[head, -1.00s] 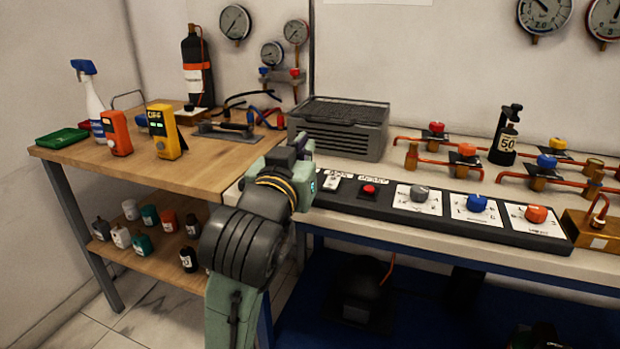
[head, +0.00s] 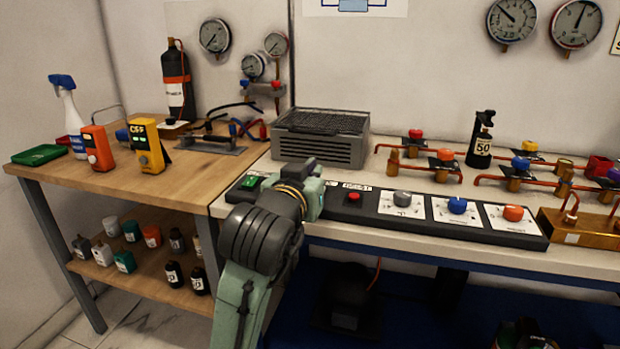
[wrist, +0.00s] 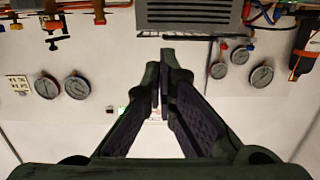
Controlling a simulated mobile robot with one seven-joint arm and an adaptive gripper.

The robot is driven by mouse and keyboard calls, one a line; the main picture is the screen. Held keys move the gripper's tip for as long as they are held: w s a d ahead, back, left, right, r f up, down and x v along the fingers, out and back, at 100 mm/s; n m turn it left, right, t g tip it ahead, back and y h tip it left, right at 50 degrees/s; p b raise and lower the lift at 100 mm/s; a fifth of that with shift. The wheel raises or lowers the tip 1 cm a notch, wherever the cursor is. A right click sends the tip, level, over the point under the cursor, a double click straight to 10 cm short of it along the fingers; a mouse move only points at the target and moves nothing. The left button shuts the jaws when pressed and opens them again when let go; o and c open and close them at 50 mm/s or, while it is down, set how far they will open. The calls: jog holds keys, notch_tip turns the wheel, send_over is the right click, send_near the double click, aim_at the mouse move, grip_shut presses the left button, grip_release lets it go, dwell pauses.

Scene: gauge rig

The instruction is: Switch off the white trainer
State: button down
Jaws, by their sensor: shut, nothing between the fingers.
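The white-topped bench (head: 390,236), which I take for the white trainer, carries a black control strip (head: 377,222). At the strip's left end is a green-lit switch (head: 249,182), with my arm just right of it. A red button (head: 354,196) and grey (head: 402,198), blue (head: 457,205) and orange (head: 513,213) knobs follow to the right. My gripper (wrist: 167,55) is shut and empty in the wrist view. In the head view its fingers are hidden behind my wrist, over the strip between the green switch and the red button.
A grey slotted box (head: 320,137) stands behind my wrist. Copper pipes with coloured valves and a black bottle (head: 481,140) stand at the right rear. A wooden table (head: 150,180) at left holds a yellow meter (head: 147,146), an orange meter (head: 97,148) and a spray bottle (head: 68,112).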

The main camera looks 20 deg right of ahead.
jog(key=x, duration=0.5)
jog(key=shift+w+d+p, duration=0.2)
jog(key=shift+w+p, duration=0.1)
jog(key=shift+w, duration=0.05)
notch_tip(320, 180, down, 3)
jog(key=shift+w+r, duration=0.15)
jog(key=shift+d+f, duration=0.15)
jog(key=shift+f, duration=0.55)
jog(key=shift+w+r+p, duration=0.1)
jog(key=shift+r+p, duration=0.05)
jog(key=shift+p, duration=0.2)
